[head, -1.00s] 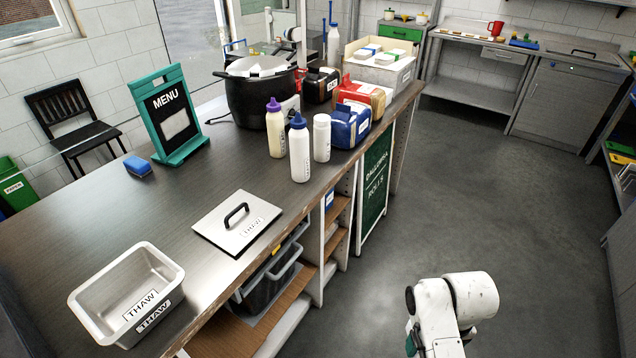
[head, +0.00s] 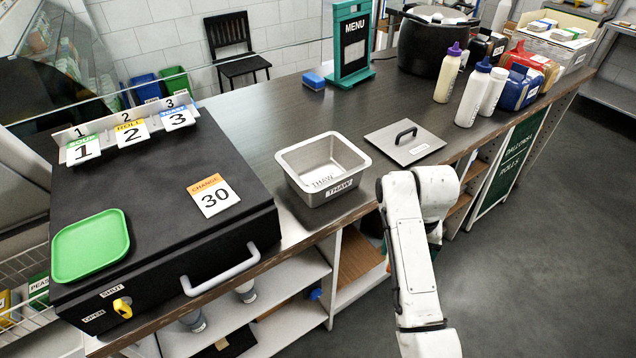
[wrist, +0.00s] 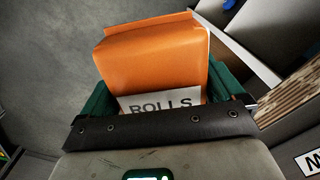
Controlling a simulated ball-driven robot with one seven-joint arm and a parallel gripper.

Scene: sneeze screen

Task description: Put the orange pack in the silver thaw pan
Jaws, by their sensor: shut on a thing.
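The orange pack (wrist: 155,62) carries a white label reading ROLLS and sits between the green fingers of my gripper (wrist: 165,100) in the wrist view. My gripper is shut on it, with grey floor behind it. In the head view my white arm hangs beside the counter's front edge, and my gripper and the pack are hidden there. The silver thaw pan (head: 322,160) stands upright on the counter, labelled THAW, and looks empty. Its flat lid with a black handle (head: 405,143) lies to its right on the counter.
A black cash drawer box (head: 165,205) with a green tray (head: 90,245) stands left of the pan. A blue sponge (head: 312,81), a menu sign (head: 352,45), bottles (head: 472,95) and a black pot (head: 430,45) stand behind and right. Shelves lie under the counter.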

